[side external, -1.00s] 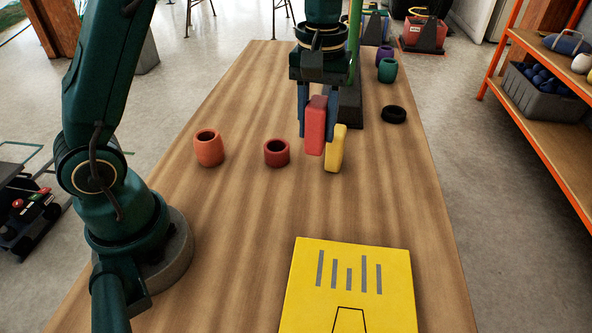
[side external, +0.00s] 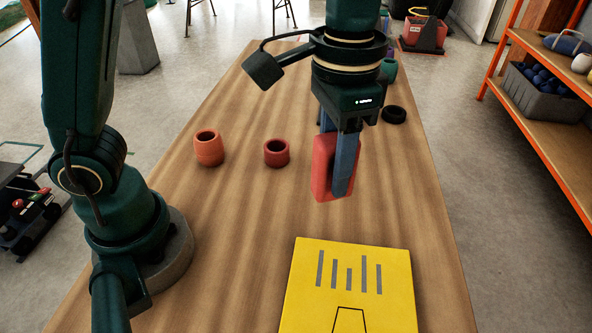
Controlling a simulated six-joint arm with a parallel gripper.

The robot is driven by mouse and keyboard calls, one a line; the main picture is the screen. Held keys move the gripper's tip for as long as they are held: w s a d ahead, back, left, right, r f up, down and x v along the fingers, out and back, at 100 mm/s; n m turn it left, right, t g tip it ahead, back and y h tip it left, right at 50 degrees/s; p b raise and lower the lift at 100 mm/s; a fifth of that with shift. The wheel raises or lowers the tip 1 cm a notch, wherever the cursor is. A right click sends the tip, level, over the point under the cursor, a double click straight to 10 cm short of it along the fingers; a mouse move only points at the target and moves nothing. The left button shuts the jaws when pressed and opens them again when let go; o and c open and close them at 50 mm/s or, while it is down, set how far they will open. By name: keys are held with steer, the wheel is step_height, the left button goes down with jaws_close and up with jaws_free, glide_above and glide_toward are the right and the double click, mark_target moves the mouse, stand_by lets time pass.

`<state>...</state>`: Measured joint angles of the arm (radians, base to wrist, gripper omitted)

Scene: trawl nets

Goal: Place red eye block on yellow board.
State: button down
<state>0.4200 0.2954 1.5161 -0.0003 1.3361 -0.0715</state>
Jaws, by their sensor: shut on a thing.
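The red eye block (side external: 323,170) is a red rounded block held upright in my gripper (side external: 340,186). My gripper is shut on it, with one blue-grey finger across its near right side. The block hangs above the wooden table, just behind the far edge of the yellow board. The yellow board (side external: 300,300) lies flat at the front of the table, with grey bars and a black outline printed on it. Nothing rests on the visible part of the board, and its near edge is cut off by the frame.
An orange-red ring-shaped pot (side external: 209,151) and a smaller dark red one (side external: 277,156) stand left of my gripper. A black ring (side external: 394,115) and a teal pot (side external: 389,69) are at the back right. An orange shelf (side external: 550,125) stands right of the table (side external: 240,215).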

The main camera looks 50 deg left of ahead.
steer(key=shift+s+d, duration=0.35)
steer(key=shift+d, duration=0.15)
glide_above(350, 323)
steer(key=shift+m, duration=0.3)
step_height(350, 323, down, 7)
steer(key=shift+r, duration=0.1)
steer(key=shift+f, duration=2.05)
steer(key=shift+f, duration=0.15)
steer(key=shift+c, duration=2.4)
jaws_free()
